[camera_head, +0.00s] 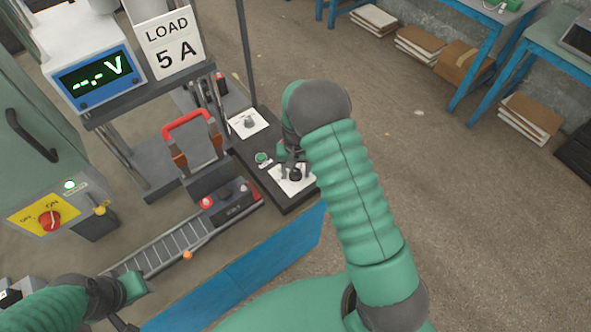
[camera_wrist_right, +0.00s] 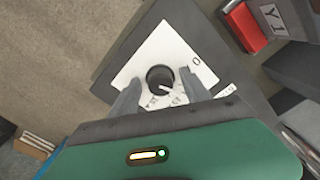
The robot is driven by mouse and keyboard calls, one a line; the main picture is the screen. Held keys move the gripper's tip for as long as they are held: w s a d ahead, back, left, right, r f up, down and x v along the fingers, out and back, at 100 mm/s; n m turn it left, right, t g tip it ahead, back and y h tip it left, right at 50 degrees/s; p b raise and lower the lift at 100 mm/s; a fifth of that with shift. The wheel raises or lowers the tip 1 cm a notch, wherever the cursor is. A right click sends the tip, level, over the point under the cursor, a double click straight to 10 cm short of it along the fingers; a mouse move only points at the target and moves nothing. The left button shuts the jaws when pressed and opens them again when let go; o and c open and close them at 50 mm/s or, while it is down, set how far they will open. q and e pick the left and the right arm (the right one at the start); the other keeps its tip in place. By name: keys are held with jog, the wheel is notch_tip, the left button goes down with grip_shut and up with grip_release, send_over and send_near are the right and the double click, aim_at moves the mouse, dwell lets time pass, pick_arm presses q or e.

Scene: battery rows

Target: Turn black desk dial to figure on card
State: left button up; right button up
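The card (camera_head: 172,44) reads "LOAD 5 A" and stands at the upper left in the head view. The black dial (camera_head: 295,174) sits on a white scale plate (camera_head: 280,183) on the dark desk panel. In the right wrist view the dial (camera_wrist_right: 160,78) has a light pointer line, and a "0" shows at the plate's right; the other figures are partly hidden or too small to read. My right gripper (camera_wrist_right: 157,88) is open, with one finger on each side of the dial and gaps visible. My left gripper (camera_head: 122,322) is at the bottom left edge, mostly cut off.
A meter (camera_head: 95,78) shows "--.- V". A second knob (camera_head: 250,122) sits farther back on the panel. A red switch (camera_head: 50,220) on a yellow plate is at far left.

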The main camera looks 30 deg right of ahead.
aim_at(296, 171)
jog(key=shift+r, duration=0.1)
jog(key=shift+w+r, duration=0.1)
jog(key=shift+r, duration=0.15)
notch_tip(296, 171, up, 16)
jog(key=shift+r, duration=0.1)
dwell(0.4)
